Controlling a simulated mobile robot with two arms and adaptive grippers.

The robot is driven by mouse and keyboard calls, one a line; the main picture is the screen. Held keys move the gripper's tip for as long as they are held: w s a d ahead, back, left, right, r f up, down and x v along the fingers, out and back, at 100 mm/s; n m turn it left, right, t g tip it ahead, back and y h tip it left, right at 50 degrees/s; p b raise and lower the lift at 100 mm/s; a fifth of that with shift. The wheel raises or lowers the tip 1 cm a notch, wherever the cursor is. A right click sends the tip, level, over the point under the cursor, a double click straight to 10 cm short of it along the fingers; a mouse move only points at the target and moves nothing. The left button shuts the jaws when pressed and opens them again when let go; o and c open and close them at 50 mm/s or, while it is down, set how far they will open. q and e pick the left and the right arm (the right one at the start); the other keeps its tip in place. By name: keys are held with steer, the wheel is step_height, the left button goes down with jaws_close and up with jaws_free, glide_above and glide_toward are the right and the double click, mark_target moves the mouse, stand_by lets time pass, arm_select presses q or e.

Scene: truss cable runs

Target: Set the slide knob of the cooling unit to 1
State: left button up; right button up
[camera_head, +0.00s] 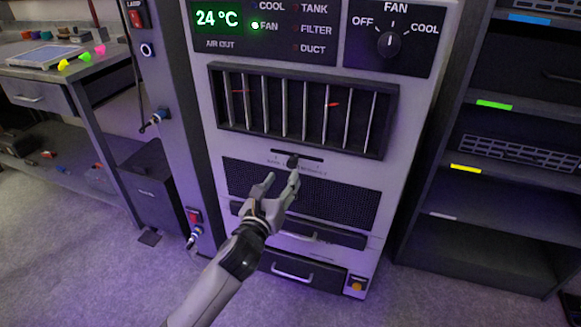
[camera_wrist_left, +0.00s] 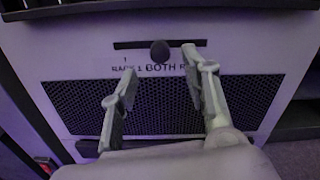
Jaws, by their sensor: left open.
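The cooling unit (camera_head: 212,150) is a tall light-grey cabinet. Its slide knob (camera_head: 292,162) is small, dark and round, and sits in a thin horizontal slot below the vent. In the left wrist view the knob (camera_wrist_left: 160,52) is near the middle of the slot, above the word BOTH. A 1 is printed towards the slot's left end, and lettering on the right is partly hidden by a finger. My left gripper (camera_head: 281,178) is open, just in front of and below the knob. In the wrist view its fingers (camera_wrist_left: 158,64) are spread, and I see no grip on the knob. My right gripper is not in view.
A barred vent (camera_head: 302,106) is above the slot and a dark mesh panel (camera_head: 335,203) below. A rotary fan dial (camera_head: 388,43) is at the top. Shelves (camera_head: 480,217) stand right, a workbench (camera_head: 50,60) left. Floor is clear at the lower left.

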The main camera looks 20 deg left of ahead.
mark_target(291, 165)
arm_select(q)
steer(key=w, duration=0.7)
steer(key=shift+d+b, duration=0.1)
steer(key=shift+b, duration=0.3)
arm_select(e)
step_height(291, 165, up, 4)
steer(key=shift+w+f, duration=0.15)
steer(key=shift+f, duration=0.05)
arm_select(q)
steer(key=shift+c, duration=0.5)
jaws_close()
